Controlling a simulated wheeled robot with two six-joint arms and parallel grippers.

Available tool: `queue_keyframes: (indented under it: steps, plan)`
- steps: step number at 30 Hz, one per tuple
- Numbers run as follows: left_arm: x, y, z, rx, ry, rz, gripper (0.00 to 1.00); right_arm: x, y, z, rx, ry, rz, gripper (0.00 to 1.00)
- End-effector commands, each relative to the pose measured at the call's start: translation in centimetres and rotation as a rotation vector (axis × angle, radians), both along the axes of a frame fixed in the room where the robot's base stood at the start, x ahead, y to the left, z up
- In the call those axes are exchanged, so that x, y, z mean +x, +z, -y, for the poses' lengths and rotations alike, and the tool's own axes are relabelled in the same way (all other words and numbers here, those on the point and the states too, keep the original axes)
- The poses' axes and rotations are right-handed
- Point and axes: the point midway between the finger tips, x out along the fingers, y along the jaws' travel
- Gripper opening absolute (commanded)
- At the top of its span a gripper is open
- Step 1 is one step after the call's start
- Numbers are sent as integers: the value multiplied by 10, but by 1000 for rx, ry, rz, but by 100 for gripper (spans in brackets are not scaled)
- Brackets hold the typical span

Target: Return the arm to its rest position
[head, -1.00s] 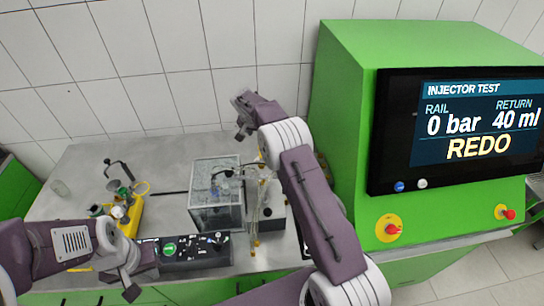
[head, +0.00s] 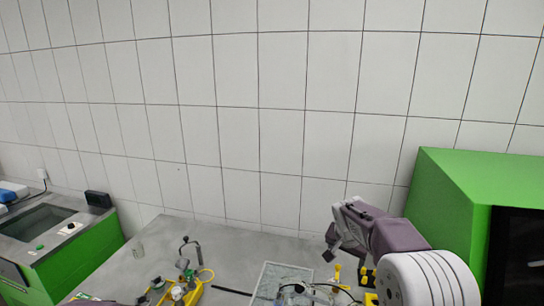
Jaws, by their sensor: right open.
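My right gripper (head: 333,246) is in the head view, right of the middle and low in the picture. It is open and its jaws look empty. It is over the back part of the grey table, in front of the tiled wall, with its purple and white arm coming in from the lower right. The rest of that arm is cut off by the bottom edge.
A green machine (head: 450,190) stands close on the right. A green bench with a sink (head: 35,222) is at left.

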Motion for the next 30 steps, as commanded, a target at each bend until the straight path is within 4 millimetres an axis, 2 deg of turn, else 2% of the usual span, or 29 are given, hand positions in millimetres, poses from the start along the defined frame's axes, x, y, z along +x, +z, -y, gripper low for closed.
queue_keyframes:
  steps: [1,5,6,12,15,17,21,30]
  plan:
    - [0,-10,0,0,0,0,0,-25,-11,-4,12,27,-27,71]
    - [0,-19,0,0,0,0,0,-98,-40,-18,41,129,-115,71]
    - [0,-22,0,0,0,0,0,-121,-51,-22,49,164,-145,71]
    - [0,-26,0,0,0,0,0,-240,-109,-40,88,353,-304,71]
    - [0,-25,0,0,0,0,0,-281,-132,-45,99,443,-379,71]
    - [0,-25,0,0,0,0,0,-291,-139,-48,94,509,-391,71]
    - [0,-25,0,0,0,0,0,-283,-137,-48,64,598,-368,71]
    - [0,-25,0,0,0,0,0,-282,-137,-48,62,603,-369,71]
